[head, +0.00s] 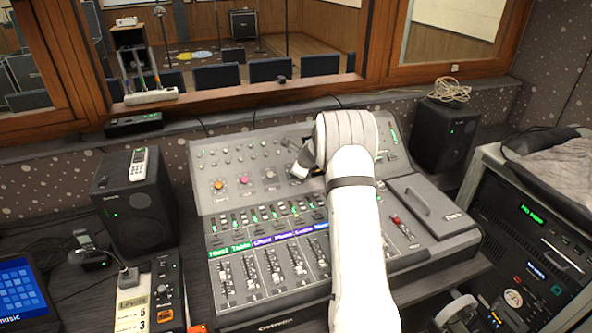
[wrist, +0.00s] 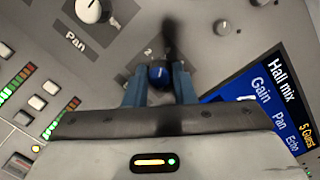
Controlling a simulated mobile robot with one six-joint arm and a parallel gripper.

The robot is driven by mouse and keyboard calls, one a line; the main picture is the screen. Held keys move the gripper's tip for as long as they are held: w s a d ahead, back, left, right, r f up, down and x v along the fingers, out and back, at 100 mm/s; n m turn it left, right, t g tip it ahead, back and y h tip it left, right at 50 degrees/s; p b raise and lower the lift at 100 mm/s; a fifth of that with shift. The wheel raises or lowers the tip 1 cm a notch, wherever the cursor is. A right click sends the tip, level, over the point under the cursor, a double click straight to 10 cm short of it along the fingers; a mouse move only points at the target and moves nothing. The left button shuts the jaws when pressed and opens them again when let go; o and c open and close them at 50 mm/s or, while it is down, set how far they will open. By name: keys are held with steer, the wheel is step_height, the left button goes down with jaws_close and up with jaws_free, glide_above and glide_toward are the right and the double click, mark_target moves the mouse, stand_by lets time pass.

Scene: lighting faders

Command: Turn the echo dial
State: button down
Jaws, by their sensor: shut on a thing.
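My gripper (wrist: 159,82) is shut on a blue-capped dial in the wrist view, its two blue fingers on either side of it. The dial's cap (wrist: 159,73) shows between the fingertips; its label is hidden, so I cannot read whether it is the echo dial. In the head view my gripper (head: 301,168) is down at the upper panel of the mixing console (head: 205,200), and my arm hides part of that panel. A white-grey dial (wrist: 90,9) marked "Pan" sits to the upper left in the wrist view.
An orange dial (head: 244,180) and a pink-orange dial (head: 218,184) are left of my gripper. Several faders (head: 249,267) lie below. A blue screen (wrist: 262,105) reads "Hall mix", Gain, Pan, Echo. Black speakers (head: 135,205) (head: 444,135) flank the console.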

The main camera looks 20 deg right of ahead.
steer(key=shift+m, duration=0.7)
steer(key=c, duration=1.2)
jaws_free()
steer(key=a+b+v, duration=0.1)
steer(key=v, duration=0.6)
steer(key=shift+s+d+r, duration=0.25)
steer(key=shift+s+d, duration=0.1)
steer(key=shift+d, duration=0.15)
